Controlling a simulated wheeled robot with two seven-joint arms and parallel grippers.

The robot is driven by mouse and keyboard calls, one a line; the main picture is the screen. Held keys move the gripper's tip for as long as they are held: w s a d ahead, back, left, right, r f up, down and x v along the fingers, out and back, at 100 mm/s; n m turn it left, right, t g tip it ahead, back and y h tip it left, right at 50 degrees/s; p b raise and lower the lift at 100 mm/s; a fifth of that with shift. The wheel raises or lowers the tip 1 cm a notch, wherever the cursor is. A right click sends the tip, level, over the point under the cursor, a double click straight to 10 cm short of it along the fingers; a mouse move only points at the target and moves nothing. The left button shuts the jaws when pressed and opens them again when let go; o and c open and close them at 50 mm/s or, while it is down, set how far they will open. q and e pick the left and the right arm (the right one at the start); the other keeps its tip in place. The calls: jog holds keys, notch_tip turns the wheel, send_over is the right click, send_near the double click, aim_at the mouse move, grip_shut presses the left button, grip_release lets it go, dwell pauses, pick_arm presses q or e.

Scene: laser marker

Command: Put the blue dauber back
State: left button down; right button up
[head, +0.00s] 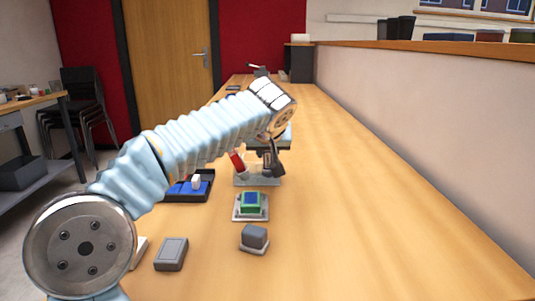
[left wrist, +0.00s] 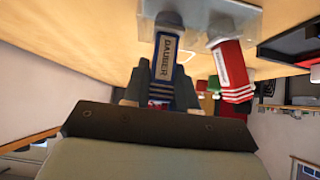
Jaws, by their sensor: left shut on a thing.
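The blue dauber (left wrist: 163,62), with a white label reading DAUBER, is between the fingers of my left gripper (left wrist: 160,92) in the left wrist view. My left gripper (head: 271,160) is shut on it and points down over the clear rack (head: 250,180) in the head view. The dauber's far end is at the clear rack, which also shows in the left wrist view (left wrist: 225,14); I cannot tell whether it is seated. The red dauber (head: 237,163) stands tilted in the rack beside it, and shows in the left wrist view (left wrist: 231,68). My right gripper is out of view.
In front of the rack are a green block with a blue top (head: 250,201), a grey block (head: 254,236) on a light base and a grey box (head: 171,253). A black tray (head: 203,196) with blue things lies left. The table's right side is clear.

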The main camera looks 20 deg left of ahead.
pick_arm(q)
jog(key=shift+w+f, duration=0.1)
jog(key=shift+f, duration=0.4)
jog(key=c, duration=0.9)
grip_release()
jog(key=shift+r, duration=0.1)
jog(key=v, duration=1.2)
